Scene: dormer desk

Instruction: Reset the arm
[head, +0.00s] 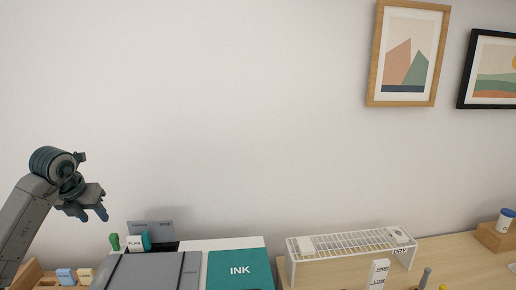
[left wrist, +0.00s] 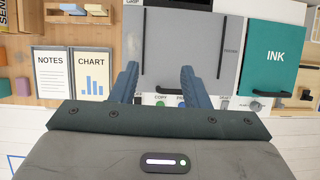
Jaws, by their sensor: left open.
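My left arm comes in from the left in the head view, and its gripper (head: 92,213) hangs in the air, apart from everything, above the left part of the desk. In the left wrist view its two blue fingers (left wrist: 158,82) are spread with nothing between them. Beyond them lies a grey machine (left wrist: 182,40) with a flat lid and labelled buttons along its near edge, one reading COPY. My right gripper is not in view.
A teal INK panel (head: 240,269) is right of the grey machine (head: 150,272). A white DRY rack (head: 350,243) stands further right. NOTES (left wrist: 52,74) and CHART (left wrist: 93,74) cards lie left of the machine. Framed pictures hang on the otherwise bare wall.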

